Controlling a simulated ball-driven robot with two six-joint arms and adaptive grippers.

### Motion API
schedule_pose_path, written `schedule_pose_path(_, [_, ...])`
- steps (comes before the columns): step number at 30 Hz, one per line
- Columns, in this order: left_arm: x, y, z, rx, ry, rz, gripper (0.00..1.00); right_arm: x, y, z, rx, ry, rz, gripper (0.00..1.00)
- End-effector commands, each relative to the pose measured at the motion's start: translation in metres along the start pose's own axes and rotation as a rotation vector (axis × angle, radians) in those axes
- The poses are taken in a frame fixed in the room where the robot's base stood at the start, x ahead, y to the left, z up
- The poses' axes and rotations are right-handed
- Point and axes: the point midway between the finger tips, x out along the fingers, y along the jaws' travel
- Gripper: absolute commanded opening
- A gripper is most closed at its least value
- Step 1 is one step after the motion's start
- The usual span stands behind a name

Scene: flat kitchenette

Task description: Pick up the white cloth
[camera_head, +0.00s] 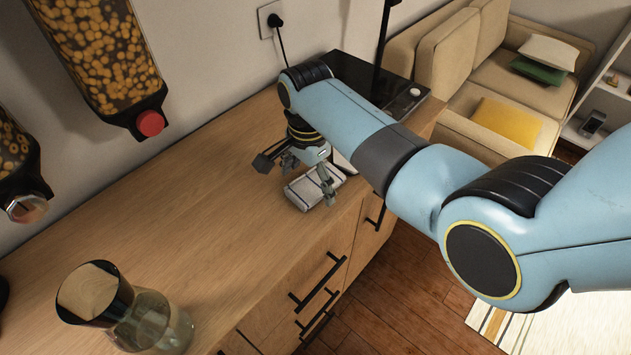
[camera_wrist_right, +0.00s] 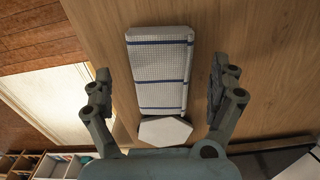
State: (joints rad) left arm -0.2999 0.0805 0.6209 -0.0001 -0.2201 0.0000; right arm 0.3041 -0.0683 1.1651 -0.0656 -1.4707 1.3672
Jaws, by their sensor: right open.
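The white cloth (camera_head: 306,193) lies folded on the wooden counter near its front edge in the head view. It has dark blue stripes and shows whole between my fingers in the right wrist view (camera_wrist_right: 160,72). My right gripper (camera_head: 308,176) is above the cloth, pointing down, with its fingers apart. In the right wrist view the right gripper (camera_wrist_right: 162,100) is open, with one finger on each side of the cloth and nothing between them but the view of it. My left gripper is not in view.
A white hexagonal piece (camera_wrist_right: 165,131) shows below the cloth in the wrist view. A black hob (camera_head: 405,100) lies beyond my arm. A glass jar (camera_head: 150,322) stands at the counter's near left. Food dispensers (camera_head: 105,50) hang on the wall. The middle counter is clear.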

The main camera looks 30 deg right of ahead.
Motion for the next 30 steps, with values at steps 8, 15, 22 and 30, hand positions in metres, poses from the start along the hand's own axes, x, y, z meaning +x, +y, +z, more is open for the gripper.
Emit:
schedule_pose_path(8, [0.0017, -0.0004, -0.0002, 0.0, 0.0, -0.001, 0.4, 0.0137, -0.0005, -0.0005, 0.0, 0.001, -0.002, 0.92])
schedule_pose_path(15, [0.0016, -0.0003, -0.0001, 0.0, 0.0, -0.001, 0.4, 0.0135, -0.0003, -0.0003, 0.0, 0.0, -0.002, 0.71])
schedule_pose_path(22, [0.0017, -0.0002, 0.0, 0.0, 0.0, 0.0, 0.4, 0.0135, -0.0002, -0.0002, 0.0, 0.0, -0.002, 0.41])
schedule_pose_path(30, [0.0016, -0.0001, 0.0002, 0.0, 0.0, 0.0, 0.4, 0.0131, -0.0003, -0.0002, 0.0, 0.0, -0.002, 0.34])
